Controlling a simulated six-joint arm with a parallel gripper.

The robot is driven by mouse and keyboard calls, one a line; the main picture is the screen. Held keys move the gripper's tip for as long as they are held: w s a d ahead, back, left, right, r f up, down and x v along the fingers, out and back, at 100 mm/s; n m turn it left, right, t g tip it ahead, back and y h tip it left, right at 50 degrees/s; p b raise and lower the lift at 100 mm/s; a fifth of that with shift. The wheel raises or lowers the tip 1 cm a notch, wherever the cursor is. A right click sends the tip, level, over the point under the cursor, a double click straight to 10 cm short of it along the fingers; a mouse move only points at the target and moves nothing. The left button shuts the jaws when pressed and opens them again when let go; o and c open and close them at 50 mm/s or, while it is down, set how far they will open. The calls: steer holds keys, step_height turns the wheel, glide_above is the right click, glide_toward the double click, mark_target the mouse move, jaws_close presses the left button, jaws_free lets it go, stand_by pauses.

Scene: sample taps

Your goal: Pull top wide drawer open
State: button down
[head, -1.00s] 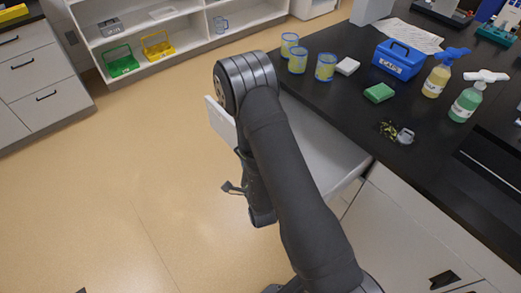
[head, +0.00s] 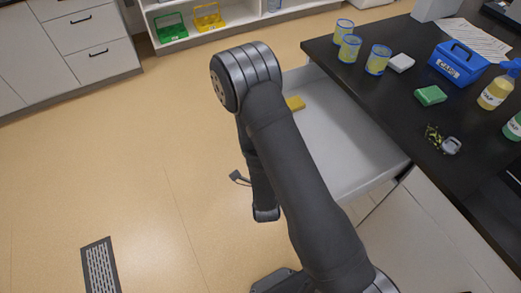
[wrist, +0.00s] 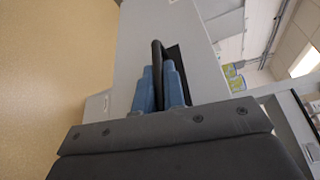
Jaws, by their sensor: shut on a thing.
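The top wide drawer (head: 350,150) stands pulled well out from under the black counter in the head view, its pale inside exposed. In the wrist view, the drawer front (wrist: 185,35) is a light grey panel with a black handle (wrist: 157,52). My gripper (wrist: 159,76) has its blue fingers on both sides of this handle and is shut on it. In the head view my arm covers the drawer's front, and the handle and fingers are hidden.
A yellow block (head: 294,103) lies inside the drawer. The tan floor (head: 165,150) left of my arm is clear, apart from a floor grate (head: 100,268).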

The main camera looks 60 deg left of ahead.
steer(key=c, duration=1.5)
jaws_free()
steer(key=v, duration=1.2)
steer(key=shift+a, duration=0.1)
steer(key=x, duration=1.2)
steer(key=shift+w, duration=0.2)
steer(key=shift+s, duration=0.1)
